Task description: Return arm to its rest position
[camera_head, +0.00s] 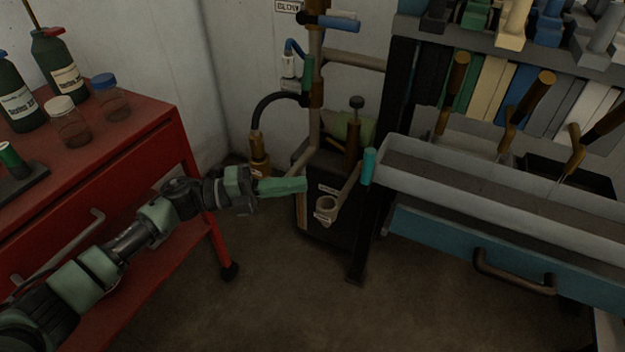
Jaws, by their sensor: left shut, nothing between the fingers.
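My left arm comes in from the lower left, with green and dark links, and reaches toward the middle of the view. Its gripper (284,186) is shut and empty, with the green fingers together pointing right. It appears in front of the dark condenser stand (318,222), just left of a small labelled cup (326,208). I cannot tell whether the fingers touch the stand. My right gripper is not in view.
A red cart (130,150) with bottles and jars stands at the left, close to my left arm. A bench with a grey trough (440,180) and teal drawer (470,243) stands at the right. Pipes and valves (314,75) rise behind the stand. The floor (270,300) in front is clear.

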